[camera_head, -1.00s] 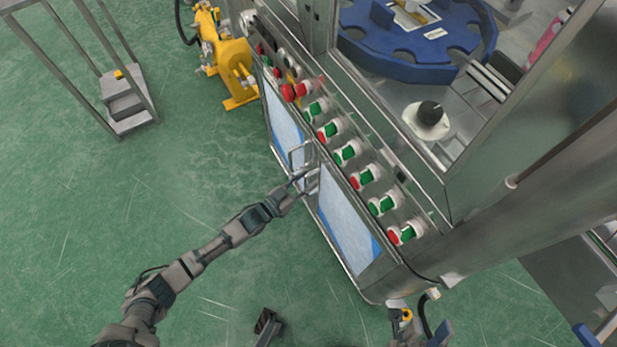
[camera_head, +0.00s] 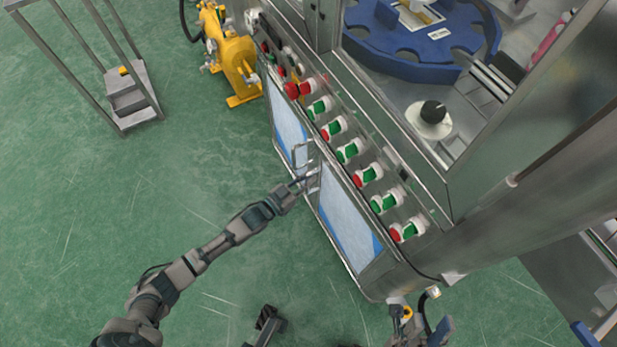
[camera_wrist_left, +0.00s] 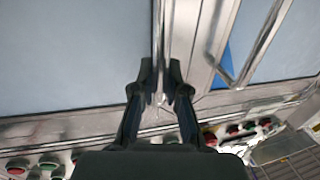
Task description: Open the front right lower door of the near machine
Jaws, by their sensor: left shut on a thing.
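The near machine's front has two lower doors with pale window panels. The front right lower door (camera_head: 349,218) looks closed or nearly so in the head view. My left gripper (camera_head: 307,183) is at this door's inner edge, by the gap between the doors. In the left wrist view the picture is turned over, and the same door (camera_wrist_left: 70,55) fills the left side. There the left gripper (camera_wrist_left: 161,88) has its dark fingers on either side of the door's upright bar handle (camera_wrist_left: 159,38), shut on it.
The left lower door (camera_head: 289,125) has its own handle (camera_head: 298,155) close beside my left gripper. A row of red and green buttons (camera_head: 350,152) runs above the doors. A yellow machine (camera_head: 236,58) stands further left. Green floor (camera_head: 190,165) before the doors is clear.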

